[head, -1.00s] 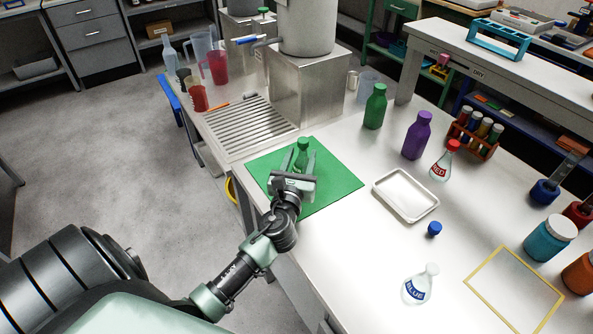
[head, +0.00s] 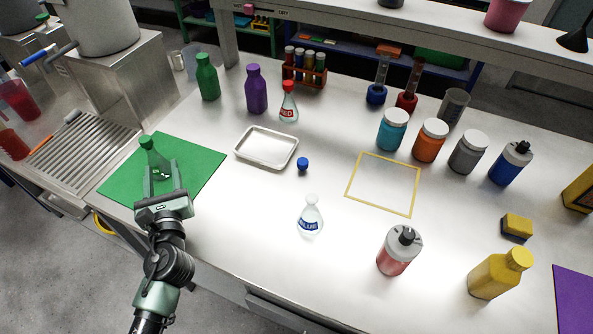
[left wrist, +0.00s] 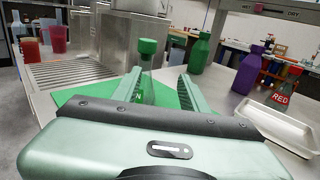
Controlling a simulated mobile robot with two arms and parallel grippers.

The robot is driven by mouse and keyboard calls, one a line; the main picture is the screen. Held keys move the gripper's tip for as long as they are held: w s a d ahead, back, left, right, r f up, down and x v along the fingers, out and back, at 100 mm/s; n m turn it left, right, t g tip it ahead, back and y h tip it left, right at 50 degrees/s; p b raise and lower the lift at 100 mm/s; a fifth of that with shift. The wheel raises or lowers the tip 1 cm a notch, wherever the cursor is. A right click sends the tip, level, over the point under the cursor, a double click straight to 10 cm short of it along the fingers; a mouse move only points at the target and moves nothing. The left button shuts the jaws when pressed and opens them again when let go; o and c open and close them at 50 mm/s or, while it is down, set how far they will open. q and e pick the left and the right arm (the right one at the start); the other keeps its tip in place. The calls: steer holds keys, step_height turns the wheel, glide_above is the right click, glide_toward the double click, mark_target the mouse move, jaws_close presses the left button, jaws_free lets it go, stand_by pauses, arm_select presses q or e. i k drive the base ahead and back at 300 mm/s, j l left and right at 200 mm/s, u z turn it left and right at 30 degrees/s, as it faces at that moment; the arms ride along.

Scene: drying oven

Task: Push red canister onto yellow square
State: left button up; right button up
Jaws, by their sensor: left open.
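The red canister (head: 399,251), with a grey top and black cap, stands upright on the white table in the head view. The yellow square (head: 381,184) is an empty outlined frame on the table, behind and slightly left of the canister. My left gripper (head: 161,178) is open over the green mat (head: 203,167), far left of the canister. A small green-capped flask (head: 153,158) stands on the mat at its fingers; in the left wrist view the flask (left wrist: 147,65) shows beyond and between the open fingers. My right gripper is not in view.
Jars (head: 430,141) stand behind the square. A yellow bottle (head: 499,273) and a sponge (head: 516,227) are right of the canister.

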mark_target(393, 258)
steer(key=z, duration=0.9)
